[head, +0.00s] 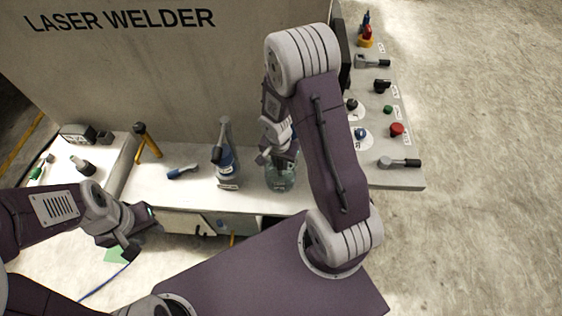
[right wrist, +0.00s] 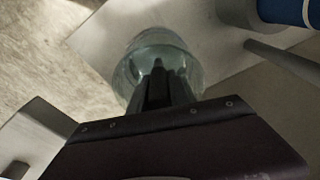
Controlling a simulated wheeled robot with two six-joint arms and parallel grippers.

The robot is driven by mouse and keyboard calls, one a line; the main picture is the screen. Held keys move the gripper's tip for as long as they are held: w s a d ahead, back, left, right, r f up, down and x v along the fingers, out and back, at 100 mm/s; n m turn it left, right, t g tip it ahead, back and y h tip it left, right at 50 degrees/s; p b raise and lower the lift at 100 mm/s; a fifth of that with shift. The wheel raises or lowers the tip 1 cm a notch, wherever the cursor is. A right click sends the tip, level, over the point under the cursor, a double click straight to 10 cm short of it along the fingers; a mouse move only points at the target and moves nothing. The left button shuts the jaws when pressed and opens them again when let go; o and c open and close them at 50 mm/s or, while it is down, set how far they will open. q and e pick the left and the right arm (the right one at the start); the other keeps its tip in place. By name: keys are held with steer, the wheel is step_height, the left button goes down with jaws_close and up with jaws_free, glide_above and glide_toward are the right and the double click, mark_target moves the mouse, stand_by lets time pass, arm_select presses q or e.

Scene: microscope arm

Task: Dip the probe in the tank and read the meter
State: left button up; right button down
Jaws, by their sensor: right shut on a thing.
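A clear glass tank (head: 281,182) stands on the pale bench in the middle of the head view; it also shows in the right wrist view (right wrist: 190,65). My right gripper (head: 278,158) points down at the tank's mouth. In the right wrist view its dark fingers (right wrist: 158,75) are close together against the glass, shut on a thin dark thing that looks like the probe; its lower end is hard to make out. My left gripper (head: 143,232) is low at the left, away from the tank.
A blue-based device with a grey arm (head: 226,163) stands just left of the tank. A blue-handled tool (head: 182,172) and a yellow-handled tool (head: 147,142) are further left. A panel with knobs and levers (head: 400,178) lies to the right. A tall wall stands behind.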

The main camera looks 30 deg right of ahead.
step_height(320, 180, up, 15)
steer(key=p, duration=1.2)
steer(key=a+n+b, duration=0.1)
steer(key=n, duration=0.2)
steer(key=a+n+b, duration=0.2)
steer(key=n, duration=0.1)
steer(key=a+n+y+b, duration=0.1)
steer(key=n+b, duration=0.1)
steer(key=n, duration=0.2)
steer(key=shift+s+a+r+t, duration=0.15)
steer(key=shift+t, duration=0.15)
steer(key=shift+a, duration=0.1)
